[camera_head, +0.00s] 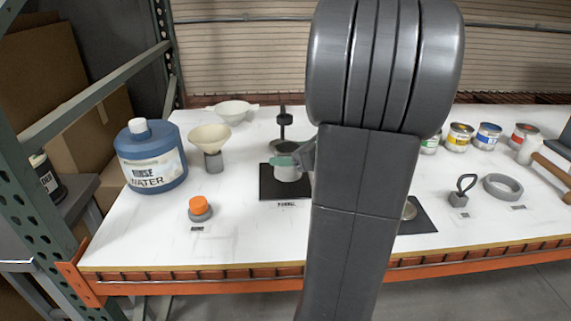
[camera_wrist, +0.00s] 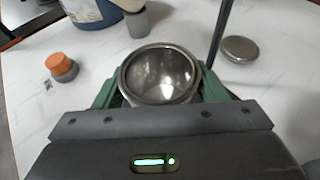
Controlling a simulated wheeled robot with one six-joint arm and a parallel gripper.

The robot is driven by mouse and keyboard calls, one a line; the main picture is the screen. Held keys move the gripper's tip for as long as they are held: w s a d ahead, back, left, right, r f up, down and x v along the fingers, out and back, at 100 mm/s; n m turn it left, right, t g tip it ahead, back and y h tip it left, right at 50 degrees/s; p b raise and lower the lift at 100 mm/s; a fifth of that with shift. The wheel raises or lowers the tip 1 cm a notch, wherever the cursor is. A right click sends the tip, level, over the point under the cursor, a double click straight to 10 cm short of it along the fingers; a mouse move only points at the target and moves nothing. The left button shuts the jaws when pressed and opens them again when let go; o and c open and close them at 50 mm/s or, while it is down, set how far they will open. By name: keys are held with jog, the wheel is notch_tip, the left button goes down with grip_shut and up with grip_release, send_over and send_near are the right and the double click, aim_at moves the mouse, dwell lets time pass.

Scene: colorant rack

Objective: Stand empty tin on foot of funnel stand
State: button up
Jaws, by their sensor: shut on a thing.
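My gripper (camera_head: 284,162) is shut on the empty tin (camera_head: 287,174), with green fingers on either side of its wall. In the wrist view the tin (camera_wrist: 160,72) is upright, open-topped and bare metal inside. The funnel stand has a dark post (camera_head: 283,132), a ring (camera_head: 284,146) and a black square foot (camera_head: 272,190). In the head view the tin overlaps the foot, below the ring. I cannot tell whether its bottom touches the foot. The post (camera_wrist: 220,32) also shows in the wrist view, right of the tin.
A blue rinse water jug (camera_head: 150,172), a cream funnel on a grey cup (camera_head: 213,161) and an orange-topped item (camera_head: 199,206) stand left. A flat metal disc (camera_wrist: 240,48) lies right of the post. Paint tins (camera_head: 459,138) stand back right. My arm hides the table's middle.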

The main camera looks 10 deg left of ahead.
jog(key=shift+w+a, duration=0.2)
jog(key=shift+a, duration=0.3)
jog(key=shift+f, duration=1.75)
jog(key=shift+b, duration=0.3)
jog(key=shift+f, duration=0.2)
jog(key=o, duration=1)
jog(key=shift+r, duration=0.3)
jog(key=v, duration=1.2)
jog(key=shift+p, duration=0.35)
